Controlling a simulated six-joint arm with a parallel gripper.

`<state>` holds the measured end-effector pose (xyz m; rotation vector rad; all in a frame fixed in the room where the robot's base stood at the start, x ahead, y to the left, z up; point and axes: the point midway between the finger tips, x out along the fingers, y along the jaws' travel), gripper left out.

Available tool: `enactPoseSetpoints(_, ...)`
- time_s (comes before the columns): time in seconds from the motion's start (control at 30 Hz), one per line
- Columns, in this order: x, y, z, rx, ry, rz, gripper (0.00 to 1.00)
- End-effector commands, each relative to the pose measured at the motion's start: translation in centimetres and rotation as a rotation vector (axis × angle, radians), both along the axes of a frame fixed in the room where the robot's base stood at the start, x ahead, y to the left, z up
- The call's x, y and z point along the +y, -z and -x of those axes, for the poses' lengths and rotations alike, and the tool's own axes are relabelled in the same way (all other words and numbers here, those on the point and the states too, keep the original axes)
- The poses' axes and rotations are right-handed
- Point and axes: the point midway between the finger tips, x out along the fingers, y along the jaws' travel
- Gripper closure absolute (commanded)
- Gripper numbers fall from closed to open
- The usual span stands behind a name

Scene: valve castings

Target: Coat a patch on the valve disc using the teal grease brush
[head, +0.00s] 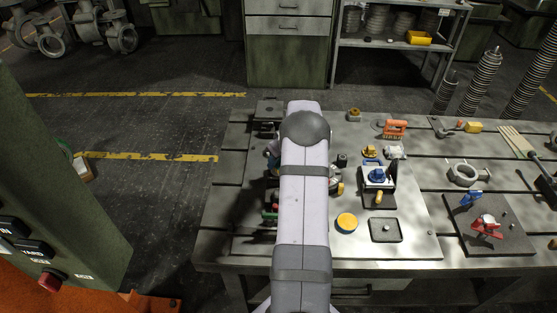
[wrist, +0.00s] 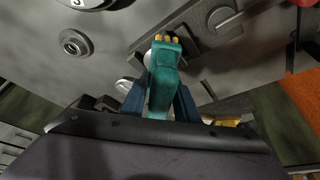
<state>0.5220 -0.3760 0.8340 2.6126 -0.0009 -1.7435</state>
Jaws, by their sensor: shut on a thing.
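The teal grease brush (wrist: 163,68) is between the two dark blue fingers of my gripper (wrist: 161,92) in the wrist view. The fingers are shut on its teal body. Its short yellow tip (wrist: 166,38) points toward the top of the picture, over a grey metal surface. I cannot tell whether the tip touches anything. In the head view my own arm hides the gripper and the brush. I cannot pick out the valve disc for certain; a round grey part with a raised ring (wrist: 76,43) lies left of the brush in the wrist view.
The slotted metal table (head: 415,235) carries a round yellow-topped tin (head: 346,222), a small dark tray (head: 386,230), an orange-handled brush (head: 395,128) and a ring-shaped casting (head: 466,172). A dark mat (head: 500,241) holds blue and red parts. Small objects crowd both sides of my arm.

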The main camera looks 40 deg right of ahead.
Motion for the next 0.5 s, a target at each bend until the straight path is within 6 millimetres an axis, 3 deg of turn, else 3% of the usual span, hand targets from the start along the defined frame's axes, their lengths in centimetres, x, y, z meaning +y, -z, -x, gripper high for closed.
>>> enactPoseSetpoints(0.5, -1.4, 0.0, -3.9, 0.0, -0.001, -0.001, 0.93)
